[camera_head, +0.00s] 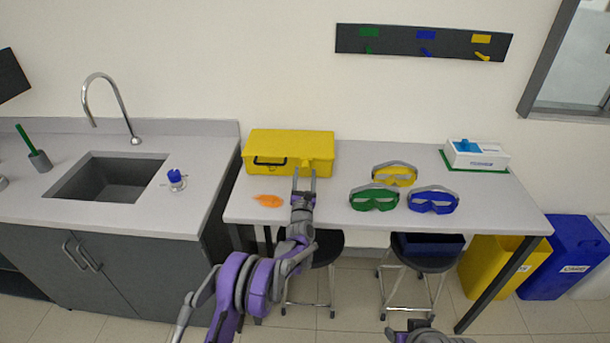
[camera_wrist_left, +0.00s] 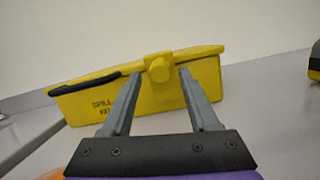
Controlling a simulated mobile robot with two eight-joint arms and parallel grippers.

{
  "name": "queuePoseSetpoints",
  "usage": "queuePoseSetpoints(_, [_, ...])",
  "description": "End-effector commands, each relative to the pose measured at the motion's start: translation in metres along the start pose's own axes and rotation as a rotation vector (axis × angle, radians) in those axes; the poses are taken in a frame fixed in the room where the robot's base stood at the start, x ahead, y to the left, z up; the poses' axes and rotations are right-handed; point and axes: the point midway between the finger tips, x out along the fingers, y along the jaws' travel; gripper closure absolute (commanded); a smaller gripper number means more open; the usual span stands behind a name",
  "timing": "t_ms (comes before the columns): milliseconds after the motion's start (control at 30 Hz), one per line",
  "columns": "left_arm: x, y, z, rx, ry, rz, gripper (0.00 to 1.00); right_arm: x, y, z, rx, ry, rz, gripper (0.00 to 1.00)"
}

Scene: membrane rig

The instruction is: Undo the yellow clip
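A yellow box (camera_head: 275,149), marked as a spill kit, stands shut at the back left of the table; it also shows in the left wrist view (camera_wrist_left: 90,101). My left gripper (camera_head: 304,173) is open in front of the box. In the left wrist view its fingertips (camera_wrist_left: 160,73) appear on either side of the clip, with gaps. I cannot tell how far short of it they are. My right arm's end (camera_head: 426,334) is barely in view at the bottom edge, fingers not clear.
An orange item (camera_head: 268,200) lies left of my left gripper. Yellow (camera_head: 394,174), green (camera_head: 374,197) and blue goggles (camera_head: 433,199) lie mid-table. A white box (camera_head: 476,155) stands at the back right. Stools (camera_head: 312,240) stand under the table; a sink counter (camera_head: 190,207) adjoins at left.

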Motion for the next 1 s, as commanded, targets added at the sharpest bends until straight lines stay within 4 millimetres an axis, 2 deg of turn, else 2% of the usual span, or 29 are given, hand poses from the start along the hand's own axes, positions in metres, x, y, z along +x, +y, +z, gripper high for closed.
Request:
queuePoseSetpoints(300, [-0.001, 0.0, 0.0, 0.0, 0.001, -0.001, 0.36, 0.0, 0.0, 0.001, 0.0, -0.001, 0.0, 0.5])
queuePoseSetpoints(433, [-0.012, -0.001, -0.002, 0.0, 0.003, -0.001, 0.36, 0.003, 0.0, 0.007, 0.0, -0.008, 0.0, 0.5])
queuePoseSetpoints(567, [-0.038, -0.001, -0.005, -0.001, 0.005, -0.002, 0.36, 0.01, 0.0, 0.021, 0.0, -0.024, 0.0, 0.5])
queuePoseSetpoints(800, [-0.094, 0.002, 0.011, -0.001, 0.004, -0.002, 0.36, 0.021, 0.0, 0.038, 0.0, -0.041, 0.0, 0.5])
queuePoseSetpoints(1000, [-0.13, 0.003, 0.022, -0.002, 0.003, -0.001, 0.36, 0.027, 0.0, 0.047, 0.0, -0.05, 0.0, 0.5])
